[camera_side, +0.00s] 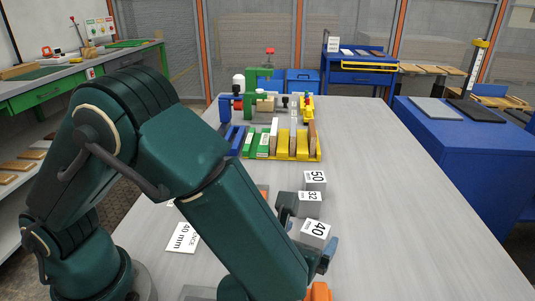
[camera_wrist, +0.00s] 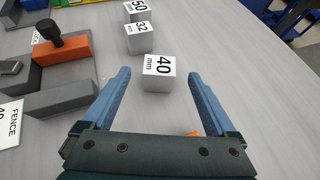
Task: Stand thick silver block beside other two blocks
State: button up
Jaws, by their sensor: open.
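A light silver-grey block labelled 40 mm (camera_wrist: 158,74) sits on the table between the open blue fingers of my gripper (camera_wrist: 158,82). In the wrist view, gaps show between it and both fingers. It also shows in the side view (camera_side: 315,231), beside my gripper (camera_side: 309,226). A block labelled 32 (camera_wrist: 139,38) and a block labelled 50 (camera_wrist: 137,11) stand farther off in a rough row, also seen in the side view as the 32 block (camera_side: 309,198) and the 50 block (camera_side: 315,180). Which block is the thick one I cannot tell for sure.
A grey fence fixture (camera_wrist: 62,98) with an orange block (camera_wrist: 62,50) and black knob lies left of the blocks. A yellow rack (camera_side: 301,153) with boards and a green clamp device (camera_side: 250,95) stand at the back. The table's right side (camera_side: 400,200) is clear.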

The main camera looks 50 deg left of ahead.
jog(key=shift+s+d+r, duration=0.15)
jog(key=shift+s+r, duration=0.1)
jog(key=shift+s, duration=0.1)
jog(key=shift+s+a+r+n, duration=0.2)
jog(key=shift+a+n, duration=0.05)
jog(key=shift+n, duration=0.05)
jog(key=s+a+r+n+g+y, duration=0.1)
jog(key=s+a+r+n+g, duration=0.15)
jog(key=a+n, duration=0.4)
jog(key=s+a+r+n+g, duration=0.2)
jog(key=s+a+n+g, duration=0.25)
jog(key=n, duration=0.35)
jog(key=s+d+r+n+t+h, duration=0.1)
jog(key=s+r+n+h, duration=0.3)
jog(key=n, duration=1.2)
jog(key=s+h, duration=0.1)
jog(key=s, duration=0.1)
jog(key=shift+s+d+r+h, duration=0.25)
jog(key=shift+s+r+h, duration=0.05)
jog(key=shift+s+r, duration=0.1)
jog(key=shift+n, duration=0.25)
